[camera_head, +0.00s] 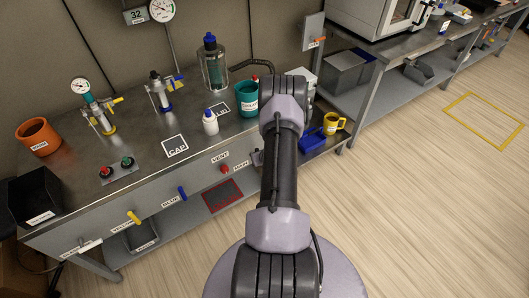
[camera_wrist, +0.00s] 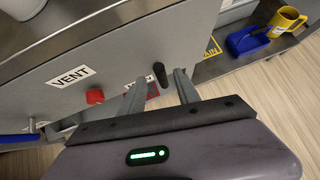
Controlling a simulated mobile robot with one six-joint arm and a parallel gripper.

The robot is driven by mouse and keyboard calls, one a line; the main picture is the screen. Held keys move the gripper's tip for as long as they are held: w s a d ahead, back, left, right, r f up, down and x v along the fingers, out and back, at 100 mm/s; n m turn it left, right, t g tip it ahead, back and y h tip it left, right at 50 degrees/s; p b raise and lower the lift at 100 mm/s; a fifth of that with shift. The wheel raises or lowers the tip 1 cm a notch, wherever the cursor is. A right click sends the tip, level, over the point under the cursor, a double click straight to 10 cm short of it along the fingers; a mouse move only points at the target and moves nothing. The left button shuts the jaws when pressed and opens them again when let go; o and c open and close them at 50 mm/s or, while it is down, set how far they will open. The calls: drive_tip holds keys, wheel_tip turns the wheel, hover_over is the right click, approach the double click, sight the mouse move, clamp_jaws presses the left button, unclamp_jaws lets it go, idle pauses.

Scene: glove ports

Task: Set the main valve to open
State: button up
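The MAIN label (camera_head: 241,166) is on the bench's front panel, beside my arm in the head view. In the wrist view a black handle (camera_wrist: 160,75) stands out near a partly hidden label (camera_wrist: 138,82); it appears to be the main valve's handle. My gripper (camera_wrist: 160,88) is open, with one finger to each side of the handle in the picture. No contact shows, and I cannot tell how deep the handle sits between the fingers. My arm hides most of this area in the head view.
Left of the handle are the VENT label (camera_wrist: 70,77) and a red knob (camera_wrist: 95,97). A blue handle (camera_head: 182,193) and a yellow handle (camera_head: 133,218) are further left. A blue bin (camera_wrist: 246,40) and yellow mug (camera_wrist: 287,21) stand at right. Open floor lies in front.

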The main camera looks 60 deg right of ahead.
drive_tip(key=p+v, duration=0.3)
drive_tip(key=v, duration=0.9)
drive_tip(key=shift+s, duration=0.1)
